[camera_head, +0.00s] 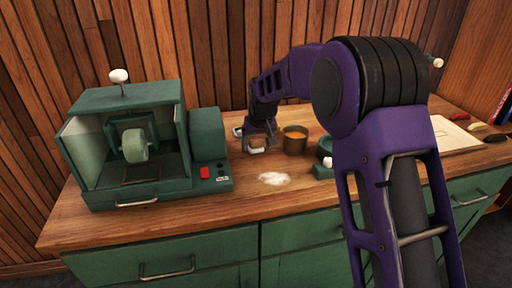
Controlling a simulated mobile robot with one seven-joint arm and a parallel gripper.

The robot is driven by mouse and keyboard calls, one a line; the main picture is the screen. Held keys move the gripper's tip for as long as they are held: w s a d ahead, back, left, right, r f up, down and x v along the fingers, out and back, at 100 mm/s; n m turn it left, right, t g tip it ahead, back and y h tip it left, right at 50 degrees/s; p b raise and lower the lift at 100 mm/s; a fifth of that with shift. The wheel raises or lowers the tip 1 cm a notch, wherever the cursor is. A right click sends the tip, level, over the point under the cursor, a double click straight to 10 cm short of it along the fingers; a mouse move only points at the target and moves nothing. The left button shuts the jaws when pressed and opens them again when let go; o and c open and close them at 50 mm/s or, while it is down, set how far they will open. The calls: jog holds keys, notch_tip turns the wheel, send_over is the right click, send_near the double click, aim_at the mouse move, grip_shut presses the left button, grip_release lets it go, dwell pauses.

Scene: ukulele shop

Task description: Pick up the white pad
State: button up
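A flat, irregular white patch (273,179) lies on the wooden counter in the middle; it looks like the white pad, but its material is too small to tell. My gripper (257,147) points down at the counter behind the patch, just left of a brown cup. A small pale thing shows at its fingertips, too small to identify. I cannot tell whether the fingers touch it or are closed on it. The patch is apart from my gripper and fully in view.
A green machine (208,150) with a pale wheel (135,146) stands at the left. The brown cup (294,139) holds something orange. A small green item with a white knob (328,162) stands by my arm. A pale board (455,134) lies at the right. The front counter (210,216) is clear.

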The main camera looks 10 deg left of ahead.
aim_at(257, 142)
jog(key=c, duration=1.1)
notch_tip(257, 142, up, 10)
jog(key=shift+p, duration=0.75)
